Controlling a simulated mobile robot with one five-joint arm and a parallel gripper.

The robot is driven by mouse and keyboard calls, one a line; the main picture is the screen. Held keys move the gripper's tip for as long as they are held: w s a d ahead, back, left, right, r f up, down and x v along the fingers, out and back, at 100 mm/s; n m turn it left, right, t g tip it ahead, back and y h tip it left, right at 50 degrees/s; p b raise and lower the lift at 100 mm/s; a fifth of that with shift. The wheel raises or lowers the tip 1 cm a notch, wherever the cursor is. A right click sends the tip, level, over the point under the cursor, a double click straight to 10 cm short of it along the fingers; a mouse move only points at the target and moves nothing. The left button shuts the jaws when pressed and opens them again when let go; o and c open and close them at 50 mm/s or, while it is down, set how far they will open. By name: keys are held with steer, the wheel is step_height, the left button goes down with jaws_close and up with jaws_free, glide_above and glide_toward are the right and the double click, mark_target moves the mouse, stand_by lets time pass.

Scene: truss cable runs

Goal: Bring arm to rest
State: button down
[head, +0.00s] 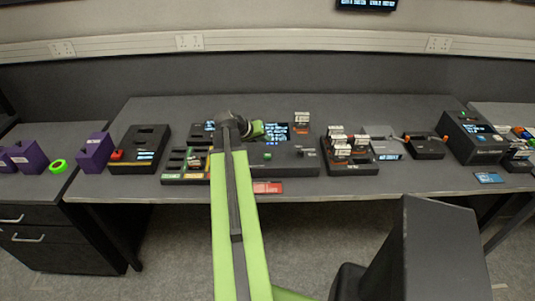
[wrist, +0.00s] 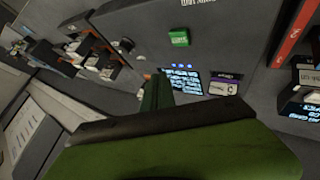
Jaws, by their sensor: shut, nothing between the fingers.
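My green arm reaches forward from the bottom of the head view toward the bench. My gripper (head: 262,131) is at its far end, above the middle of the bench, in front of a dark device with a lit screen (head: 276,133). In the wrist view my gripper (wrist: 158,84) is seen close up, green and dark, with its fingers together and nothing held. A green button (wrist: 179,38) on the dark panel lies beyond the fingertips. I cannot tell whether the fingers touch the panel.
A dark grey block-like shape fills the lower right. The desk's front strip is mostly clear.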

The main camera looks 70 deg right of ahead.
stand_by(0.4)
steer(key=w+a+f+n+t, duration=0.1)
steer(key=w+a+n+t, duration=0.15)
steer(key=w+a, duration=0.9)
steer(key=w+a+n+t, duration=0.25)
steer(key=w+a, duration=0.45)
steer(key=w, duration=0.9)
steer(key=w+a+f+n+y, duration=0.1)
steer(key=w+a, duration=0.2)
steer(key=a, duration=0.4)
steer(key=w+a+f+n+t, duration=0.1)
steer(key=w+a, duration=0.2)
steer(key=a, duration=0.4)
steer(key=w+a+f+n+y, duration=0.1)
steer(key=w+a+n, duration=0.15)
steer(key=a, duration=0.35)
steer(key=s+a+f+n+g+y, duration=0.1)
steer(key=s+a+n+y, duration=0.1)
steer(key=a, duration=1.2)
steer(key=s+a+f+n+y, duration=0.2)
steer(key=s+a+n+y, duration=0.1)
steer(key=a, duration=1)
steer(key=shift+a+g+y, duration=0.35)
steer(key=shift+g+y, duration=0.05)
steer(key=shift+y, duration=0.2)
steer(key=shift+s+d+f, duration=0.1)
